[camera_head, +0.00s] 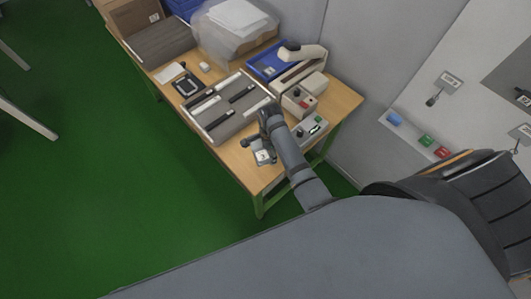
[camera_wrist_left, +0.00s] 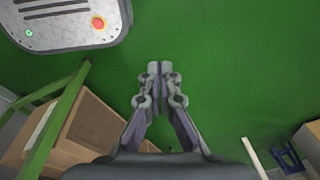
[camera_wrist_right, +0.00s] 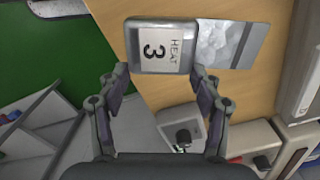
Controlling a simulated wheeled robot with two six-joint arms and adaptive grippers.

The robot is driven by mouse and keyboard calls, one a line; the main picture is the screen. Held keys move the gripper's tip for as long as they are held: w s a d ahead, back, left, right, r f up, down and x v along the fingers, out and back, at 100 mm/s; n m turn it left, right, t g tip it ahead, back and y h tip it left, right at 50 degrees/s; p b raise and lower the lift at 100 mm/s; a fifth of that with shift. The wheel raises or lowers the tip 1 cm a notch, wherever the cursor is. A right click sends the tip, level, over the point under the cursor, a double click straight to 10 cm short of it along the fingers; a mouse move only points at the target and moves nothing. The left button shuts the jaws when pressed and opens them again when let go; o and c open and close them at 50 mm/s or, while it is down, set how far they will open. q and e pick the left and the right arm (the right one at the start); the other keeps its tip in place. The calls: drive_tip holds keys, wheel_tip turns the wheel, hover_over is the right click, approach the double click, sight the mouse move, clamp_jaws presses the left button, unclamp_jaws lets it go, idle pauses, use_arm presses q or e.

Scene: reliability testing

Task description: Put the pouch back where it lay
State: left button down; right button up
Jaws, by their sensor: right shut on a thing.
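In the right wrist view, my right gripper (camera_wrist_right: 161,72) has its fingers on both sides of a grey block (camera_wrist_right: 133,45) labelled "HEAT 3" and is shut on it. A silvery, crumpled-looking pouch (camera_wrist_right: 228,44) shows right beside the block; I cannot tell whether the two touch or overlap. In the head view, my right gripper (camera_head: 262,143) is low over the near end of the wooden table (camera_head: 248,178), with the white label (camera_head: 263,157) just below it. My left gripper (camera_wrist_left: 160,70) is shut and empty over green floor, away from the table.
A grey divided tray (camera_head: 213,133) with dark and light bars lies left of my right gripper. Small control boxes (camera_head: 299,101) stand to its right. A blue tray (camera_head: 268,66), a clear bag (camera_head: 233,30) and a cardboard box (camera_head: 133,18) fill the far table. Walls border the right.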

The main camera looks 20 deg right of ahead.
drive_tip(key=shift+w+a+f, duration=0.25)
drive_tip(key=shift+f, duration=0.15)
drive_tip(key=shift+w+a+f, duration=0.2)
drive_tip(key=shift+w+f, duration=0.1)
drive_tip(key=shift+f, duration=0.2)
wheel_tip(320, 180, down, 3)
drive_tip(key=shift+w+r, duration=0.1)
drive_tip(key=shift+f, duration=0.4)
drive_tip(key=o, duration=1.2)
use_arm(q)
drive_tip(key=shift+s+a+f, duration=0.1)
drive_tip(key=shift+s, duration=0.35)
